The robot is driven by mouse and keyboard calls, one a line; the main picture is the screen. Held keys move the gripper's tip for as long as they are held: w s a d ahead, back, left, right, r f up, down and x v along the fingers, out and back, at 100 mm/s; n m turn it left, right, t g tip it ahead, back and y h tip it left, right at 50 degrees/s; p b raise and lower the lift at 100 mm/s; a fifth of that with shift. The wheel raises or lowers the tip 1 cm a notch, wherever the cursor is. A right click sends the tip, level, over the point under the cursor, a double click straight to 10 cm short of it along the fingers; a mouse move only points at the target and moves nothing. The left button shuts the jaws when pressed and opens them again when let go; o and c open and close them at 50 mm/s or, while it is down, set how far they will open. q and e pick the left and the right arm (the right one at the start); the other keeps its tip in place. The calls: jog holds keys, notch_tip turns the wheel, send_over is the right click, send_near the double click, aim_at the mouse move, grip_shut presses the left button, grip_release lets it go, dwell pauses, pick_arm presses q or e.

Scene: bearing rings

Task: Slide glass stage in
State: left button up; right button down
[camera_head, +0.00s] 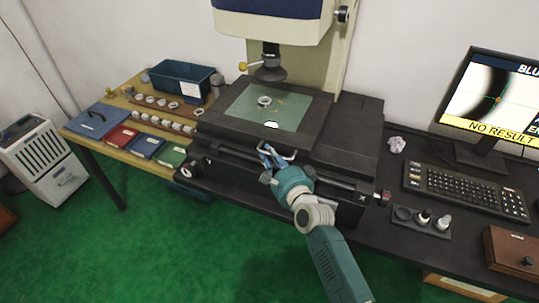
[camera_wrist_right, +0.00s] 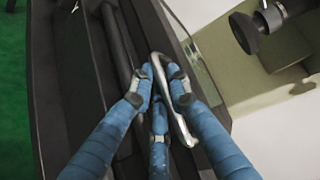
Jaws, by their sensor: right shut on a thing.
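The glass stage (camera_head: 240,108) is a greenish plate set in a dark frame under the machine's lens. A bearing ring (camera_head: 264,101) lies on the glass. A metal handle (camera_head: 289,153) is at the front of the stage; it also shows in the right wrist view (camera_wrist_right: 188,137). My right gripper (camera_head: 272,157) is at the handle. In the right wrist view its blue fingers (camera_wrist_right: 160,88) are shut on the handle. My left gripper is in neither view.
The lens (camera_head: 268,70) hangs above the stage. A blue bin (camera_head: 183,80) and trays of rings stand on the wooden table at left. A monitor (camera_head: 497,100) reads "NO RESULT", with a keyboard (camera_head: 465,191) in front. Green floor is open in front.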

jog(key=c, duration=1.9)
grip_release()
jog(key=shift+a, duration=0.15)
jog(key=shift+s+d, duration=0.2)
jog(key=shift+s, duration=0.15)
jog(key=v, duration=1.1)
jog(key=shift+s+r, duration=0.1)
jog(key=shift+s, duration=0.05)
